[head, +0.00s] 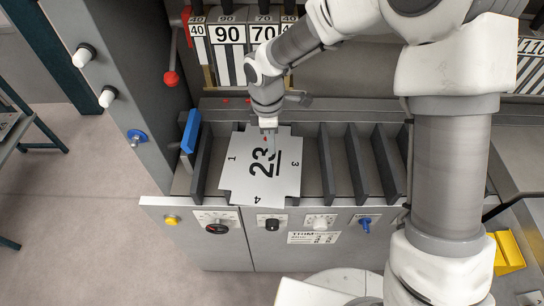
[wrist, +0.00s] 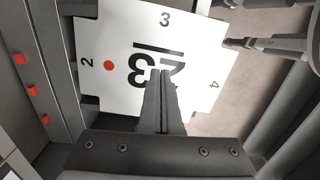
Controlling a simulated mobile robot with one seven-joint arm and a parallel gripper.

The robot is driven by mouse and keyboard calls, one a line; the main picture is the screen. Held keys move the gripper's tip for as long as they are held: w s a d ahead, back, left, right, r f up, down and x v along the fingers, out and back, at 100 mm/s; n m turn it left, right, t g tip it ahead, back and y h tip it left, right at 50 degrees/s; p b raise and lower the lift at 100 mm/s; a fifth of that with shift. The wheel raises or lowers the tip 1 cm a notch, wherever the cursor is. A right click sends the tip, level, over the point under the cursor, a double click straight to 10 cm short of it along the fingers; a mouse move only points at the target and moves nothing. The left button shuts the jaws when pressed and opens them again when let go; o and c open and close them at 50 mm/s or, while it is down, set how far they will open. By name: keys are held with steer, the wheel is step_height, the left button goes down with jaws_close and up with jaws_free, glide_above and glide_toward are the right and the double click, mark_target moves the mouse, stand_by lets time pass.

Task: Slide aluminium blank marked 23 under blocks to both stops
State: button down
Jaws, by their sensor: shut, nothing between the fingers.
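The aluminium blank marked 23 (head: 237,178) lies flat, slightly turned, across the dark ribs of the machine bed; it also shows in the wrist view (wrist: 205,52). It has notched corners, edge numbers and a red dot near edge 2. My gripper (head: 271,152) is shut and empty, pointing down over the middle of the blank; its fingertips (wrist: 160,74) overlap the 23. I cannot tell if they touch it. The blocks marked 90 (head: 228,34) and 70 (head: 263,33) hang behind the blank. A blue stop (head: 190,131) stands left of it, with a gap between. Red pads (wrist: 21,59) line the back.
Bare upright ribs (head: 358,160) stand right of the blank. The front panel (head: 318,236) carries knobs and switches. A red-knobbed lever (head: 171,78) hangs at the back left. A yellow item (head: 508,252) is at the right. My arm covers part of the right side.

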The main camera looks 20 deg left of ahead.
steer(key=shift+t+h, duration=0.4)
steer(key=shift+h, duration=0.3)
steer(key=s+a+f, duration=0.1)
steer(key=a, duration=0.3)
steer(key=s+a+f, duration=0.1)
steer(key=s+a, duration=0.1)
steer(key=a, duration=0.2)
steer(key=s+a+f+b, duration=0.1)
steer(key=a+f, duration=0.1)
steer(key=a, duration=0.2)
steer(key=shift+s+f, duration=0.1)
steer(key=shift+s, duration=0.3)
steer(key=p, duration=0.3)
glide_toward(268, 166)
steer(key=f, duration=0.1)
steer(key=d+f, duration=0.1)
steer(key=f, duration=0.3)
steer(key=shift+w+d+f, duration=0.15)
steer(key=shift+w+d, duration=0.15)
steer(key=shift+f, duration=0.35)
steer(key=shift+a+f+b, duration=0.1)
steer(key=shift+f+b, duration=0.35)
steer(key=shift+f, duration=0.15)
steer(key=shift+s, duration=0.1)
steer(key=shift+f, duration=0.15)
